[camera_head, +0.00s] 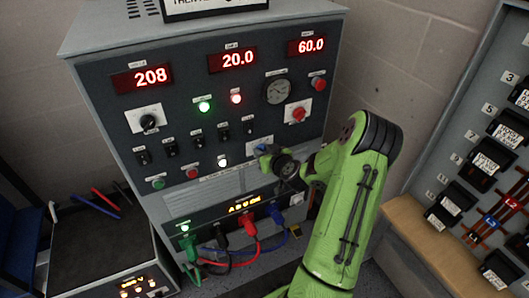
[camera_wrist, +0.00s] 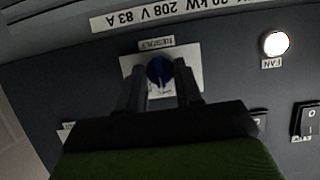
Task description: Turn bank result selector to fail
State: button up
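The bank result selector is a round blue knob (camera_wrist: 159,71) on a white plate (camera_wrist: 193,61) labelled RESULT, which appears upside down in the wrist view. My gripper (camera_wrist: 160,80) reaches to it with one dark finger on each side of the knob. The fingertips are close to the knob's sides; whether they touch it I cannot tell. In the head view my green arm comes from the lower right to the panel, and the wrist hides most of the selector. Marks on the plate below the knob are too small to read.
The grey test cabinet (camera_head: 90,70) shows red displays 208, 20.0 and 60.0. A red knob (camera_head: 299,115) is above my wrist, and a lit white FAN button (camera_wrist: 274,43) is nearby. Coloured plugs, including a red one (camera_head: 243,224), and cables are below. A breaker panel stands at right.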

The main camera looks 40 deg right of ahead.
jog(key=c, duration=0.5)
jog(key=shift+o, duration=0.2)
jog(key=shift+m, duration=0.3)
jog(key=m+y+b, duration=0.1)
jog(key=m, duration=0.1)
jog(key=m+t+y+b, duration=0.1)
jog(key=m+y+b, duration=0.1)
jog(key=m, duration=0.1)
jog(key=shift+s+d+f+m+t+y+b, duration=0.1)
jog(key=shift+d+f+m+t+y+b, duration=0.05)
jog(key=shift+d+m+t+y+b, duration=0.2)
jog(key=o, duration=1)
jog(key=shift+o, duration=0.2)
